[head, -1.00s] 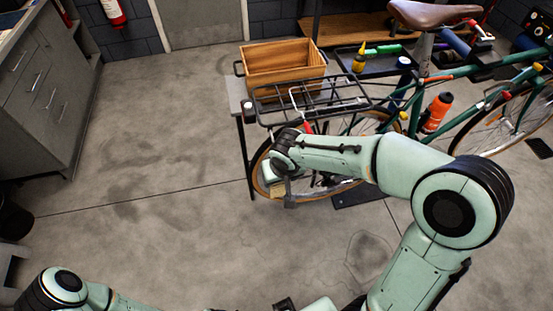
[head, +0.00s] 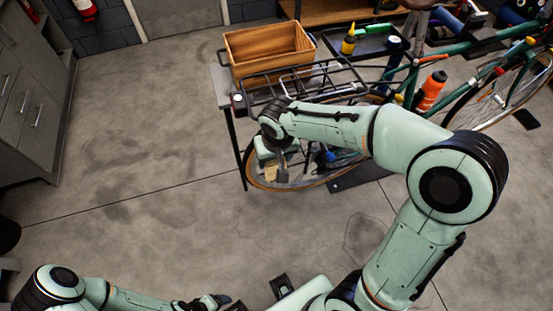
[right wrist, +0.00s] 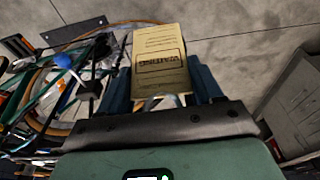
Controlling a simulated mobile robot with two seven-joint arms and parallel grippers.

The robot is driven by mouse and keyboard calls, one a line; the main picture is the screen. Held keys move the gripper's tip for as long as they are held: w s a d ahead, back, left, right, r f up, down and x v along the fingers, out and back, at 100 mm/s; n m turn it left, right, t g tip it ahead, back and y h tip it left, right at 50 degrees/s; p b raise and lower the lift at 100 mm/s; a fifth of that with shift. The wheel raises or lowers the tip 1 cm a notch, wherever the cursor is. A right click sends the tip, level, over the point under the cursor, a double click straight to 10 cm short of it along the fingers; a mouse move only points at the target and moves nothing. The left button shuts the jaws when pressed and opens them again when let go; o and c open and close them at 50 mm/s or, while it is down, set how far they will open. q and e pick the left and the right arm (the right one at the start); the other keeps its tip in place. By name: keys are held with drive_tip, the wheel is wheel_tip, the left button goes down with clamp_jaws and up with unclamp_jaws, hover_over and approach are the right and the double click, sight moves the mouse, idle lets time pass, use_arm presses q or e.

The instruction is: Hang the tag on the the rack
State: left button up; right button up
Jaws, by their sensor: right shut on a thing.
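The tag (right wrist: 160,58) is a tan card with printed text, held in my right gripper (right wrist: 161,80) between its two dark blue fingers in the right wrist view. In the head view the tag (head: 271,173) shows small below my right wrist, in front of the rear wheel. My right gripper (head: 276,163) is below and in front of the rack. The rack (head: 305,84) is a black wire carrier over the bicycle's rear wheel, partly hidden by my right arm. My left gripper (head: 212,302) is at the bottom edge, partly cut off; its jaws are unclear.
A wooden crate (head: 268,52) stands behind the rack on a grey bench. The green bicycle (head: 440,62) extends right, with an orange bottle (head: 429,91). A dark tool tray (head: 372,45) lies behind it. The concrete floor at left is clear.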

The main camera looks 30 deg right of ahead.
use_arm(q)
drive_tip(key=w+r+p, duration=0.2)
drive_tip(key=r, duration=0.1)
use_arm(e)
drive_tip(key=w+d+f, duration=0.1)
drive_tip(key=w, duration=0.5)
drive_tip(key=shift+d, duration=0.25)
use_arm(q)
drive_tip(key=shift+s+f, duration=0.1)
use_arm(e)
drive_tip(key=shift+w+f, duration=0.1)
idle(0.5)
drive_tip(key=o, duration=1.1)
use_arm(q)
drive_tip(key=shift+w+r+p, duration=0.45)
drive_tip(key=shift+r+p, duration=0.05)
drive_tip(key=shift+r, duration=0.05)
use_arm(e)
drive_tip(key=r, duration=0.4)
drive_tip(key=s+r, duration=0.1)
drive_tip(key=r, duration=0.3)
drive_tip(key=s+r, duration=0.1)
drive_tip(key=r, duration=0.4)
drive_tip(key=shift+s+a+r, duration=0.1)
drive_tip(key=shift+s+a, duration=0.1)
drive_tip(key=shift+a, duration=0.05)
